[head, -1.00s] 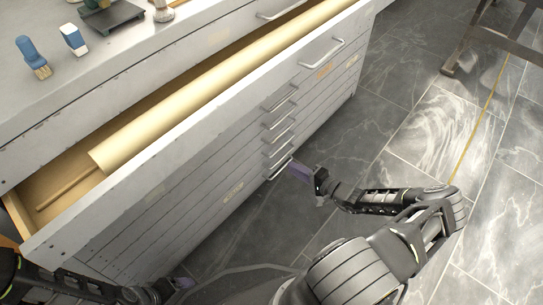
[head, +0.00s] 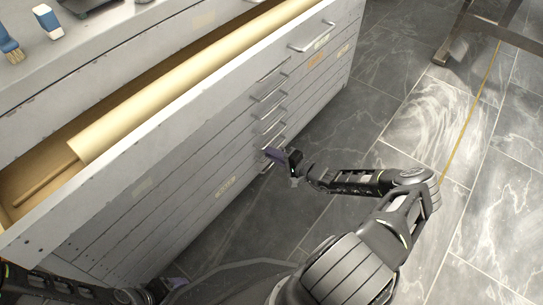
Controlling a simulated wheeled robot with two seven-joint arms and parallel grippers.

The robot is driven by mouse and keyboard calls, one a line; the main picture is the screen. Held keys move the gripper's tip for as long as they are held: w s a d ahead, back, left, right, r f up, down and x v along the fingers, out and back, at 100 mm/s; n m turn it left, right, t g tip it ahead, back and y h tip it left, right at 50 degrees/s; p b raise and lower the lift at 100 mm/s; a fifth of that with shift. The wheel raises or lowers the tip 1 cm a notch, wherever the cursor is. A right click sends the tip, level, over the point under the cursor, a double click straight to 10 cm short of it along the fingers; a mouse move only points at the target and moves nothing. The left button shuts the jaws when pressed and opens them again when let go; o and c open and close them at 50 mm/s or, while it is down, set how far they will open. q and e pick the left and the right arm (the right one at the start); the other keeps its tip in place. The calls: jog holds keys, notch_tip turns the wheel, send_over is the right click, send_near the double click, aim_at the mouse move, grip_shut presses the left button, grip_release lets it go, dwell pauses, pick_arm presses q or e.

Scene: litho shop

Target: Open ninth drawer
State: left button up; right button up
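A grey flat-file cabinet (head: 196,165) has several stacked drawers with metal bar handles. One upper drawer (head: 150,160) is pulled out and holds a long cream paper roll (head: 190,85) and a thin wooden rod (head: 45,185). Below it, a column of handles runs down the right part of the front, such as this handle (head: 272,116). My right gripper (head: 270,155) is at the lowest visible handles, its purple fingers against or very near one. Whether it is closed on a handle cannot be told. My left gripper (head: 172,285) is low by the cabinet's front, its fingers partly hidden.
On the cabinet top are a blue-handled brush (head: 12,45), a blue and white block (head: 47,20) and a dark tray (head: 90,5). The marble floor (head: 400,130) right of the cabinet is clear. A metal table leg (head: 455,35) stands at the upper right.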

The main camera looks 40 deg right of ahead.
grip_shut()
dwell(1.5)
